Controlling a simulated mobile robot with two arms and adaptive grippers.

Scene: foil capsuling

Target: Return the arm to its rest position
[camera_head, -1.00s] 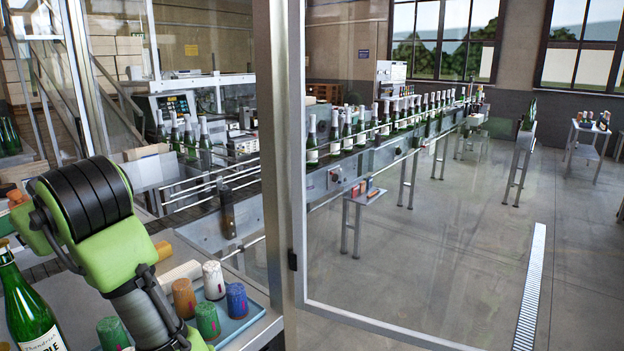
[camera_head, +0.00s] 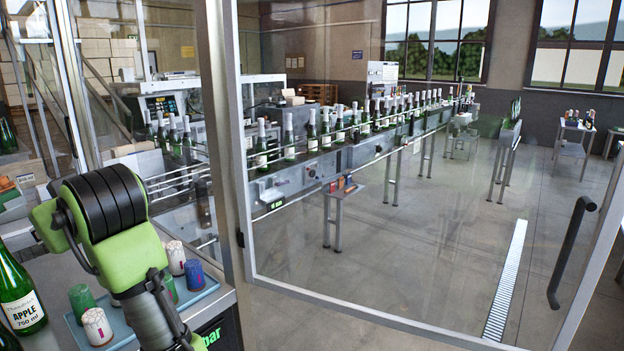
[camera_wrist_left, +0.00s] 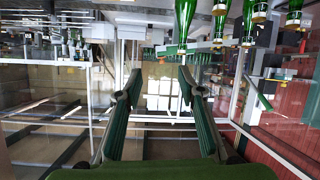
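My left arm (camera_head: 105,225), green with black bands, comes in at the lower left of the head view and reaches down past the picture's bottom edge. Its gripper is outside the head view. In the left wrist view my left gripper (camera_wrist_left: 160,85) shows two green-padded fingers set well apart, with nothing between them. That view looks upside down, with green bottles (camera_wrist_left: 185,20) along its top, beyond the fingers. My right arm and gripper are not in view.
A blue tray (camera_head: 205,292) with coloured foil caps lies beside and partly behind my arm. A labelled green bottle (camera_head: 20,300) stands at the far left. A framed glass door (camera_head: 237,150) with a dark handle (camera_head: 570,252) fills the middle. A bottle conveyor (camera_head: 330,165) runs behind it.

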